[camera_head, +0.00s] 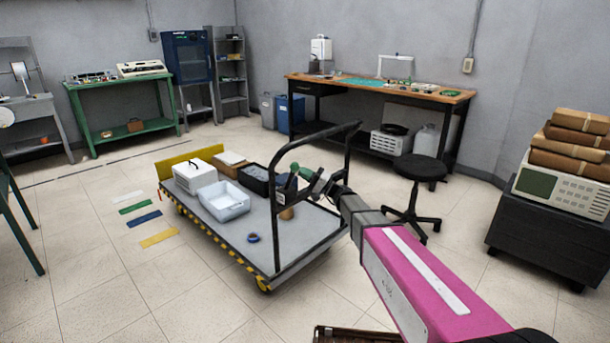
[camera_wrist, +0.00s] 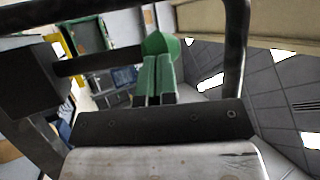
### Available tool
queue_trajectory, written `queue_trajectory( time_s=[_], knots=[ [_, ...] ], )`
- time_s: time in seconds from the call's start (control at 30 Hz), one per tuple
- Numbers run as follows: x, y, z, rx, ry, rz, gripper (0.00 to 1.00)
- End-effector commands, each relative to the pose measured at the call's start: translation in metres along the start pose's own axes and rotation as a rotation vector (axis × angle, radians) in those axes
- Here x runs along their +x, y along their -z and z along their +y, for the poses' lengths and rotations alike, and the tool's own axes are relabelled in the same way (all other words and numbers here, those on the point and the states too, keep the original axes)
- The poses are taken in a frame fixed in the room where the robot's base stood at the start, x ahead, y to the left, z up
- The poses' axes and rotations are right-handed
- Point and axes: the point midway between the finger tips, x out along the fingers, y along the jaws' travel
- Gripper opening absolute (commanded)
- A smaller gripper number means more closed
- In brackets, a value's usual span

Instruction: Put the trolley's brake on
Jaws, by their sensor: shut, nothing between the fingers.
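The trolley (camera_head: 228,232) stands mid-floor, with a flat grey deck, yellow-black striped edges and a black tubular push handle (camera_head: 338,131). My arm reaches in from the lower right, and my gripper (camera_head: 312,178) is at the handle end, in front of or between its bars. In the wrist view my gripper (camera_wrist: 157,62) shows two green fingers closed together, with dark frame bars around them. A brighter green rounded piece (camera_wrist: 155,42) shows at the fingertips. I cannot tell whether it is touched or is the brake. No brake part is clearly identifiable.
The deck carries a white box (camera_head: 194,177), a pale tray (camera_head: 223,202), a dark bin (camera_head: 254,179) and blue tape (camera_head: 252,237). A black stool (camera_head: 420,168) stands right of the handle. A dark cabinet (camera_head: 545,225) is farther right.

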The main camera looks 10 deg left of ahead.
Motion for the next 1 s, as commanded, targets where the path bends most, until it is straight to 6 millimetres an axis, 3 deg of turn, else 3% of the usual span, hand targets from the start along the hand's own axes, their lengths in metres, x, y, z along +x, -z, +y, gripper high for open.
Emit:
queue_trajectory(
  time_s=[0.27,1.0],
  knots=[
    [0.011,0.005,-0.004,0.032,-0.077,-0.001,0.0],
    [0.079,0.036,0.008,0.261,-0.592,-0.001,0.0]
  ],
)
